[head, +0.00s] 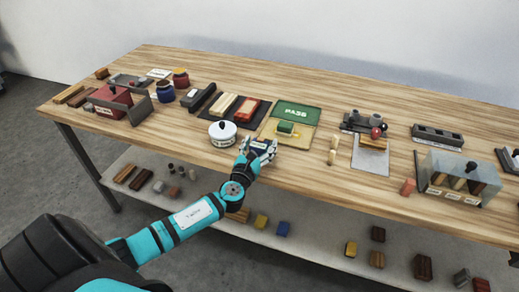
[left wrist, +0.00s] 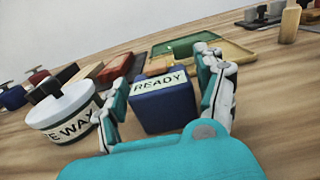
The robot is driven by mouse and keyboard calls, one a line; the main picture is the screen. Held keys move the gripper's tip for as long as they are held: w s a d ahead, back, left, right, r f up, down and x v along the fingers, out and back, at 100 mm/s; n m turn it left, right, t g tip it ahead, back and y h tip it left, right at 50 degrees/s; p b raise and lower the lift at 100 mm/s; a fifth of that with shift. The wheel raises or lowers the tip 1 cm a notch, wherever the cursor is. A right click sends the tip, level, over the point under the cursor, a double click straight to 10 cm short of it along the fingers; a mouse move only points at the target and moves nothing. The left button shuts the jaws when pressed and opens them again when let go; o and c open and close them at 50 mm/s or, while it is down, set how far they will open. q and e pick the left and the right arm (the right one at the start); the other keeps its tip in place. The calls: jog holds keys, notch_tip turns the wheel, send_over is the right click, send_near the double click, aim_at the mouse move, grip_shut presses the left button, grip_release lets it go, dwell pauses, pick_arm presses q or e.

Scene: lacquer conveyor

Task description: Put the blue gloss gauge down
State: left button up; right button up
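The blue gauge, a dark blue block with a white READY label, shows in the left wrist view (left wrist: 165,108) between the two fingers of my left gripper (left wrist: 165,95). In the head view the blue gauge (head: 259,146) is partly hidden by the fingers. My left gripper (head: 258,152) is at the front part of the wooden table (head: 205,155). Its fingers are spread on both sides of the gauge, with narrow gaps showing. The gauge appears to rest upright on the table top. My right gripper is not in view.
A white lidded pot (head: 222,135) stands close left of the gripper. A green and yellow tray (head: 290,135) lies behind it to the right. Pale wooden pegs (head: 333,150) stand further right. A lower shelf (head: 310,245) holds several small blocks.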

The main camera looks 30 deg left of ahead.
pick_arm(q)
jog(key=c, duration=1.3)
